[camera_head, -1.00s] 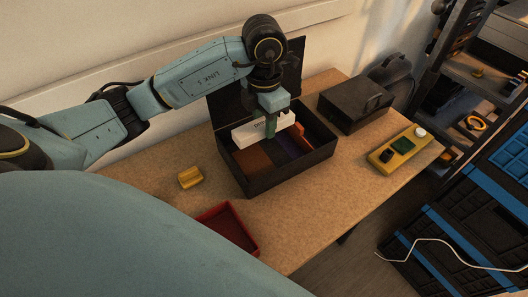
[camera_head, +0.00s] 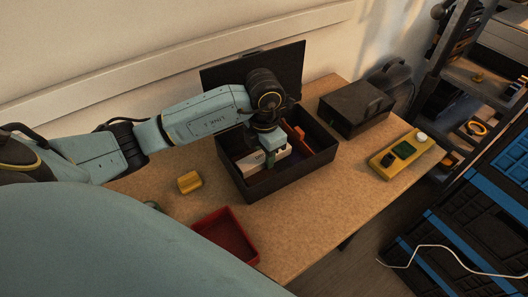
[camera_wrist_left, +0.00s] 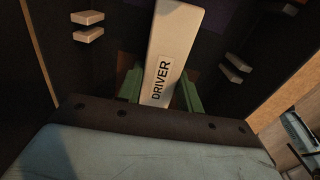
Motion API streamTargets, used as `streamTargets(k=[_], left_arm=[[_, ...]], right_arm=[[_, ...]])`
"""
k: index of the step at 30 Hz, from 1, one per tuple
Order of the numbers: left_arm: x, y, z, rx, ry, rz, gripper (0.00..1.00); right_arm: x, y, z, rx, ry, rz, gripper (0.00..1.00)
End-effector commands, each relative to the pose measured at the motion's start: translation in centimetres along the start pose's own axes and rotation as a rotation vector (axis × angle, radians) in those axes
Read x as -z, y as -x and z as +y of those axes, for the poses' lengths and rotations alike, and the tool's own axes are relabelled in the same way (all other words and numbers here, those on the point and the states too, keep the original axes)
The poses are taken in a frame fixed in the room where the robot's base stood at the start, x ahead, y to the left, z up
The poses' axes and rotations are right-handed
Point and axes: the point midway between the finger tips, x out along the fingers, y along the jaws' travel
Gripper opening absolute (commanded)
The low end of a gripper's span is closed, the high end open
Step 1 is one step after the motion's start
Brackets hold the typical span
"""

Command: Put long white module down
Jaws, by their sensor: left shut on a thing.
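The long white module (camera_head: 282,155) is down inside the open black box (camera_head: 290,180), below its rim. In the left wrist view the module (camera_wrist_left: 176,40) carries a label reading DRIVER and lies between the green fingers. My left gripper (camera_head: 270,158) is shut on the module; its fingers also show in the left wrist view (camera_wrist_left: 160,92). Whether the module touches the box floor cannot be seen. The gripper and arm hide part of the box interior. My right gripper is not in view.
A yellow block (camera_head: 189,181) and a red tray (camera_head: 228,234) are on the wooden table (camera_head: 300,222). A closed black case (camera_head: 355,106) and a yellow device (camera_head: 401,150) stand to the right. The box's raised lid (camera_head: 285,68) is behind my arm.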

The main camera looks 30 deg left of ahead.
Motion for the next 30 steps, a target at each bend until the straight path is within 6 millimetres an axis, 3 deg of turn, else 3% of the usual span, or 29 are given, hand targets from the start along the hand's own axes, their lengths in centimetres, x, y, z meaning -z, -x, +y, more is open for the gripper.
streamTargets(k=[2,3,8,20,30], left_arm=[[0.0,-0.3,0.0,0.0,0.0,0.0,0.11],[0.0,-0.3,0.0,0.0,0.0,0.001,0.39],[0.0,-0.2,0.0,0.0,0.0,0.001,0.58],[-0.1,0.8,0.0,-0.001,-0.001,-0.002,0.58],[-0.1,7.8,0.1,-0.003,-0.001,-0.004,0.58]], right_arm=[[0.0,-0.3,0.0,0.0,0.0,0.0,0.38],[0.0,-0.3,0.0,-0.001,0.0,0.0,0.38],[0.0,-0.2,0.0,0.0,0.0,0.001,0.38],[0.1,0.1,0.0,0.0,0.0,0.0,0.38],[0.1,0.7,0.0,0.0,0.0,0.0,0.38]])
